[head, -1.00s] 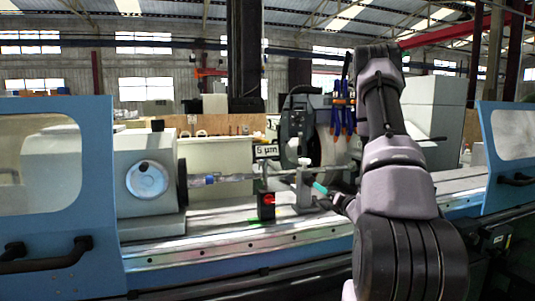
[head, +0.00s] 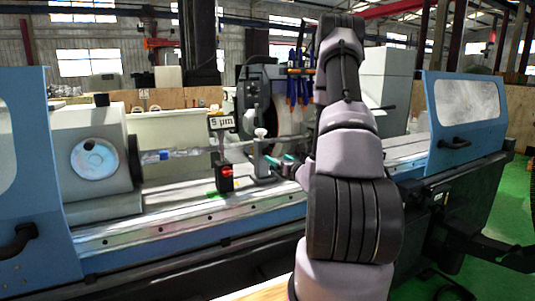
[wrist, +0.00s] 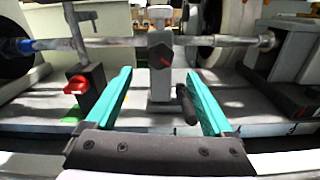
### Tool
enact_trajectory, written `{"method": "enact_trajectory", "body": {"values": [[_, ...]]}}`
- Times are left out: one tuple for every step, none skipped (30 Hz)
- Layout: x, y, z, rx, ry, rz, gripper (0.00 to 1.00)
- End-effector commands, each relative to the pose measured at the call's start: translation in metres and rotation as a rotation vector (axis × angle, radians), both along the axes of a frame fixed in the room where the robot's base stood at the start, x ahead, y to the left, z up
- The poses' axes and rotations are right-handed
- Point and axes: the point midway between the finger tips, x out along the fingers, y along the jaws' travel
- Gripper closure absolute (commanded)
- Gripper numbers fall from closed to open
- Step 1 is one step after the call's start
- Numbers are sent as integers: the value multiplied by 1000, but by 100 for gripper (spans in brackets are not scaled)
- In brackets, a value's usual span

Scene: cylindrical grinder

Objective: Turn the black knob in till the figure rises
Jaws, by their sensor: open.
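The black knob (wrist: 186,104) is a short dark cylinder low on the front of the grey steady rest (wrist: 160,90) in the wrist view. My gripper (wrist: 160,73) is open, its two teal fingers pointing toward the rest. The knob shows between the fingers, closer to the right one; I cannot tell whether they touch. In the head view my gripper (head: 281,158) is beside the rest (head: 260,155), and the knob cannot be made out. The display (head: 221,122) reads 5 µm.
A black block with a red knob (wrist: 76,86) stands left of my left finger. A long shaft (wrist: 110,42) runs across behind the fingers. The headstock (head: 95,160) is at left, and a blue door (head: 455,105) at right.

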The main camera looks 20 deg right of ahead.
Motion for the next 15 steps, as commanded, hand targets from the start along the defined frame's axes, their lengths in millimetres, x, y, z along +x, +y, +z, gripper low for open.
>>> {"method": "enact_trajectory", "body": {"values": [[11, 1, 1, -3, -3, 3, 14], [17, 1, 1, -2, -3, 3, 14], [25, 1, 1, -2, -3, 3, 14], [31, 2, 1, -1, -2, 2, 14], [37, 2, 1, -1, -3, 2, 14], [44, 2, 0, -1, -2, 2, 14], [49, 2, 0, 0, -3, 2, 14], [53, 2, 0, 0, -2, 1, 14], [59, 2, 0, 0, -2, 0, 14], [63, 2, 0, 0, -1, 1, 14], [67, 2, 0, 1, -1, 1, 14], [71, 2, 0, 0, -2, 0, 14], [73, 2, 0, 0, -1, 1, 14], [75, 3, 0, 0, -1, 1, 14], [77, 3, 0, 1, -1, 1, 14]]}}
